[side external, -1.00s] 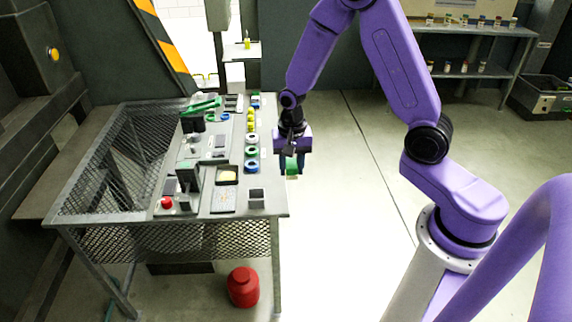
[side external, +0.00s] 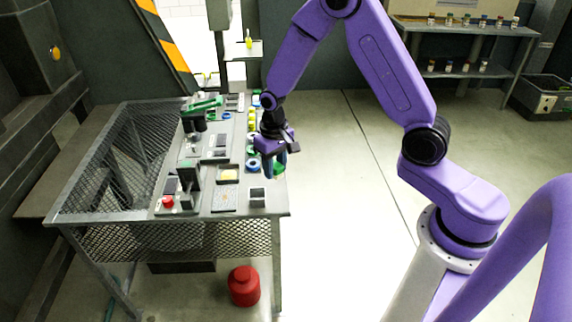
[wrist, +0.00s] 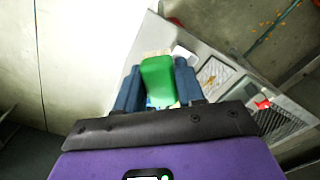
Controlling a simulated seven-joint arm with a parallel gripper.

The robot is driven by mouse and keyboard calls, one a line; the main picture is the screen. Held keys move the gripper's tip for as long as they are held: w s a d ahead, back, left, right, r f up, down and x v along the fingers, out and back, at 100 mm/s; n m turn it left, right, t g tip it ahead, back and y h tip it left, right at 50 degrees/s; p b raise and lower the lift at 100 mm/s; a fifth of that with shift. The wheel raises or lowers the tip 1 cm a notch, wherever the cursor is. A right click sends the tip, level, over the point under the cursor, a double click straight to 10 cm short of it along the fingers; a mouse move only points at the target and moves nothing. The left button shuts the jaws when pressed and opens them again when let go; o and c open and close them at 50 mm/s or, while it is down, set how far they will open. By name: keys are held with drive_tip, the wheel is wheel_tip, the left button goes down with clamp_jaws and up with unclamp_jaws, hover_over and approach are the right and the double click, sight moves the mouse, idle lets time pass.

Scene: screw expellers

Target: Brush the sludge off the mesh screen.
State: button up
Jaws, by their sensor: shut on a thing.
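My gripper (side external: 274,168) is over the right edge of the work table in the side view. Its blue fingers are shut on a green block-like piece (wrist: 158,80), which also shows beside the fingers in the side view (side external: 280,168). I cannot tell from its shape whether this is the brush; its lower end is mostly hidden. A flat pale panel with brownish specks (side external: 224,201) lies near the table's front edge, to the lower left of my gripper. It looks like the mesh screen with sludge and also shows in the wrist view (wrist: 212,74), right of the held piece.
A tray with a yellowish piece (side external: 228,174) lies behind the panel. A small dark-topped box (side external: 257,196) stands right of it. A fixture with a red button (side external: 167,202) is at left. Coloured rings and several small items line the table's right side. Open floor lies right.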

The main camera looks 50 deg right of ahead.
drive_tip(key=w+a+f+n, duration=0.1)
drive_tip(key=w+a+n, duration=0.4)
drive_tip(key=n, duration=2.3)
hover_over(223, 208)
drive_tip(key=shift+d+f, duration=0.1)
drive_tip(key=shift+f, duration=3.95)
wheel_tip(223, 208, down, 2)
drive_tip(key=shift+f, duration=0.1)
drive_tip(key=shift+w+d, duration=0.65)
drive_tip(key=shift+c, duration=0.4)
drive_tip(key=shift+w+d, duration=2.05)
drive_tip(key=shift+d, duration=0.1)
drive_tip(key=shift+s+a, duration=2.6)
drive_tip(key=shift+a, duration=0.1)
drive_tip(key=shift+s+a, duration=0.15)
drive_tip(key=shift+r, duration=4.15)
